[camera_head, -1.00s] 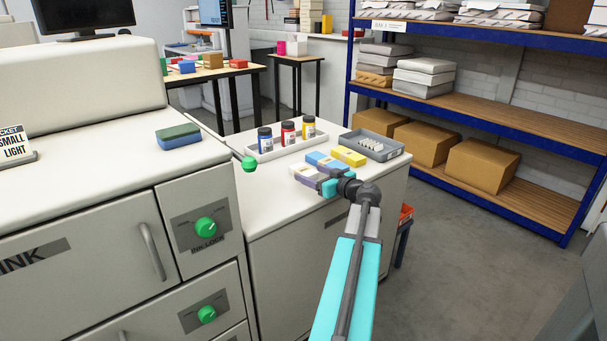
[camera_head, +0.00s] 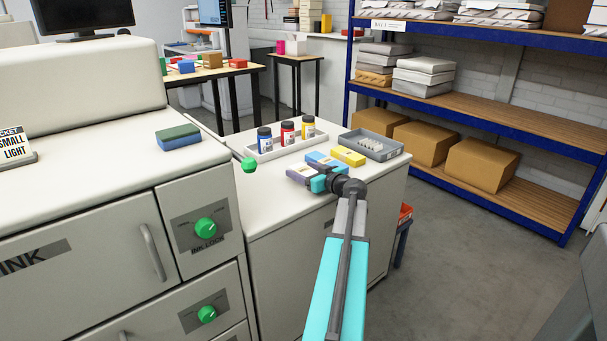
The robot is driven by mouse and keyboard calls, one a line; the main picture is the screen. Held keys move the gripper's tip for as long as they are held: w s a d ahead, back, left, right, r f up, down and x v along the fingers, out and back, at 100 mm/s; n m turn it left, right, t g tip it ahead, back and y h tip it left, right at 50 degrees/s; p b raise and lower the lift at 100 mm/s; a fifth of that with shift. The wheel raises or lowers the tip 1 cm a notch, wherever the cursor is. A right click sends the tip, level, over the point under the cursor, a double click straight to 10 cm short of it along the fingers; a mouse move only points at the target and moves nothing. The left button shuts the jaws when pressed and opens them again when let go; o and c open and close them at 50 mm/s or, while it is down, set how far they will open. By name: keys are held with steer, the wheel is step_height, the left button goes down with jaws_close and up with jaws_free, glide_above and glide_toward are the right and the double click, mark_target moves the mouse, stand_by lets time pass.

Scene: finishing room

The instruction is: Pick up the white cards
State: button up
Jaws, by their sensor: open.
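I cannot make out a separate stack of white cards for certain. A purple block or pack (camera_head: 299,173) with a pale patch on top lies on the white cabinet top, with a blue pack (camera_head: 319,158) and a yellow pack (camera_head: 349,155) behind it to the right. Several small white pieces (camera_head: 374,145) lie in a grey tray (camera_head: 393,155) at the cabinet's right. My gripper (camera_head: 315,183) is open, low over the cabinet top at the right end of the purple pack. The wrist hides part of the surface there, and I cannot tell whether the fingers touch the pack.
A white tray (camera_head: 262,157) holds blue, red and yellow-labelled bottles (camera_head: 288,134) behind the packs. A green-knobbed lever (camera_head: 248,165) sticks out at the left, beside the large press (camera_head: 90,180). Shelves with cardboard boxes (camera_head: 481,164) stand at the right. The cabinet's front left top is clear.

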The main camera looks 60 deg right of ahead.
mark_target(303, 169)
steer(key=c, duration=1.2)
steer(key=shift+r, duration=0.1)
steer(key=shift+r, duration=1.55)
steer(key=shift+s+a+r, duration=0.15)
steer(key=shift+a, duration=0.05)
steer(key=s+a, duration=0.2)
steer(key=a, duration=0.1)
steer(key=s+a, duration=0.3)
steer(key=a, duration=0.1)
steer(key=s+a+r, duration=0.1)
steer(key=s+a, duration=0.1)
steer(key=a, duration=0.1)
steer(key=shift+s+a+r+b, duration=0.1)
steer(key=shift+s+a+b, duration=0.15)
steer(key=shift+s+b, duration=0.1)
steer(key=shift+b, duration=1.1)
